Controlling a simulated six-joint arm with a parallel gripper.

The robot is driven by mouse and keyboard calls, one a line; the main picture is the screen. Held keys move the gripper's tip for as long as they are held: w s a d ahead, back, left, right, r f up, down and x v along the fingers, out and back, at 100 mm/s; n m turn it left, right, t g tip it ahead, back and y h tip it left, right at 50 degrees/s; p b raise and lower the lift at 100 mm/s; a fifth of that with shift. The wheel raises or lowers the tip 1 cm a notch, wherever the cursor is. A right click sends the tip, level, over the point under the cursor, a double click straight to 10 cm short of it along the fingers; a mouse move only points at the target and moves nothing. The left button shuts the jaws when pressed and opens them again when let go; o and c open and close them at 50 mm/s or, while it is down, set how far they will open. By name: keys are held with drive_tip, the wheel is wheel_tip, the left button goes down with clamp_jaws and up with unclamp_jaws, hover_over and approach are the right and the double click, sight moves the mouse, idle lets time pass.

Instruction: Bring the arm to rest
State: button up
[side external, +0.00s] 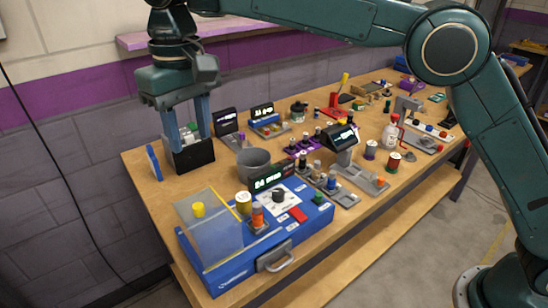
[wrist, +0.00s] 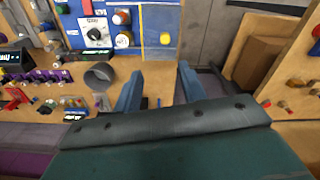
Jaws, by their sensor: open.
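My gripper (side external: 189,138) hangs pointing down above the back left part of the wooden workbench. Its two blue fingers are apart, and I see nothing held between them. In the wrist view my gripper (wrist: 158,88) also shows its fingers spread with empty space between. In the side view a black box (side external: 194,158) with small coloured items stands at the fingertips. I cannot tell whether the fingers touch it.
A blue case (side external: 212,284) with a clear lid stands at the front left. A grey cup (side external: 254,163) stands right of my gripper. A blue upright piece (side external: 154,163) is left of it. Displays, jars and tools crowd the bench (side external: 150,208) towards the far right.

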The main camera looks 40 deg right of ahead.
drive_tip(key=s+d+r+m+t, duration=0.1)
drive_tip(key=s+d+r, duration=0.1)
drive_tip(key=s+d, duration=0.35)
drive_tip(key=s+d+r+t, duration=0.1)
drive_tip(key=s+d+r, duration=0.15)
drive_tip(key=d, duration=0.65)
drive_tip(key=s+d+r+m+t, duration=0.1)
drive_tip(key=s+d+r, duration=0.2)
drive_tip(key=d, duration=0.4)
drive_tip(key=s+d+f, duration=0.3)
drive_tip(key=s, duration=0.3)
drive_tip(key=s+d+f+t, duration=0.1)
drive_tip(key=s+d+f, duration=0.3)
drive_tip(key=s, duration=0.2)
drive_tip(key=s+d+f+m+t, duration=0.1)
drive_tip(key=s+d+f, duration=0.2)
drive_tip(key=s, duration=0.3)
drive_tip(key=shift+d+f, duration=0.25)
drive_tip(key=shift+d, duration=0.1)
